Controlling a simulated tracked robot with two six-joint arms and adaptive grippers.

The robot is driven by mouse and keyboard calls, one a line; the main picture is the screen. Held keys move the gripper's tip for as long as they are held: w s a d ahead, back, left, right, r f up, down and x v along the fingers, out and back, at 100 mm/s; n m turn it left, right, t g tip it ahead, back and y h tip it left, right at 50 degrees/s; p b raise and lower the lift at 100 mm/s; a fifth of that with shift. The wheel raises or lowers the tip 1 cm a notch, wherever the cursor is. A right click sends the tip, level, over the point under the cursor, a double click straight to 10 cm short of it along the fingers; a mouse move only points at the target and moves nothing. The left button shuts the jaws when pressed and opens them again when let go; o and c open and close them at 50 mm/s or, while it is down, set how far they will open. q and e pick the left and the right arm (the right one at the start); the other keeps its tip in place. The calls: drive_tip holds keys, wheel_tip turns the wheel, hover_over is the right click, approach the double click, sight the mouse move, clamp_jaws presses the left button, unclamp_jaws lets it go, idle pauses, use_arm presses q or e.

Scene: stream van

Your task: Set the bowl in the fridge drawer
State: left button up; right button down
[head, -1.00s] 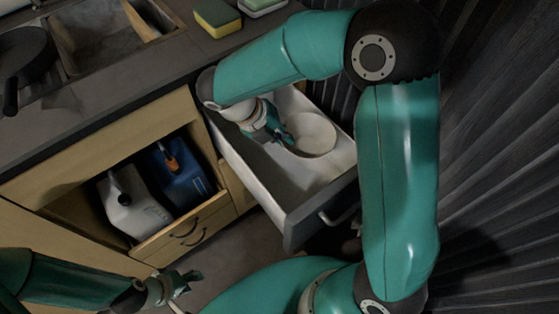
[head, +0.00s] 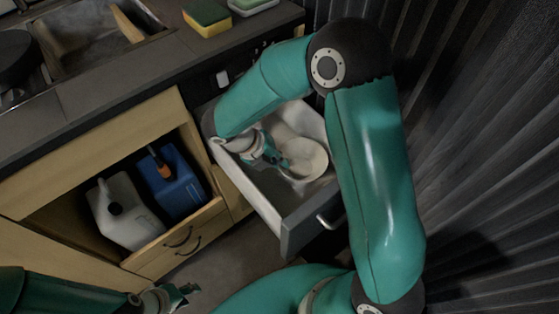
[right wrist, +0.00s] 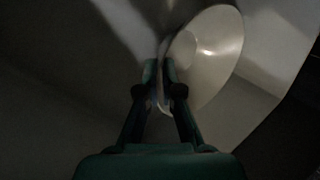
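The pale bowl (head: 304,157) is inside the open white drawer (head: 258,187). It also shows in the right wrist view (right wrist: 218,62), where it looks tilted. My right gripper (head: 281,160) reaches into the drawer from the left of the bowl. In the right wrist view its fingers (right wrist: 166,72) are close together with the bowl's rim between them. I cannot tell whether the bowl touches the drawer floor. My left gripper (head: 187,292) is empty and appears open at the bottom left, away from the drawer.
A white jug (head: 122,212) and a blue jug (head: 172,185) stand in the open cabinet left of the drawer. Sponges (head: 206,17) and a sink (head: 95,35) are on the counter above. A dark ribbed wall (head: 480,130) is close on the right.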

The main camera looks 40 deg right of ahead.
drive_tip(key=shift+f, duration=0.1)
drive_tip(key=shift+f, duration=0.45)
drive_tip(key=c, duration=1.3)
unclamp_jaws()
drive_tip(key=shift+r, duration=0.3)
drive_tip(key=p+v, duration=0.2)
drive_tip(key=v, duration=0.6)
drive_tip(key=shift+d, duration=0.1)
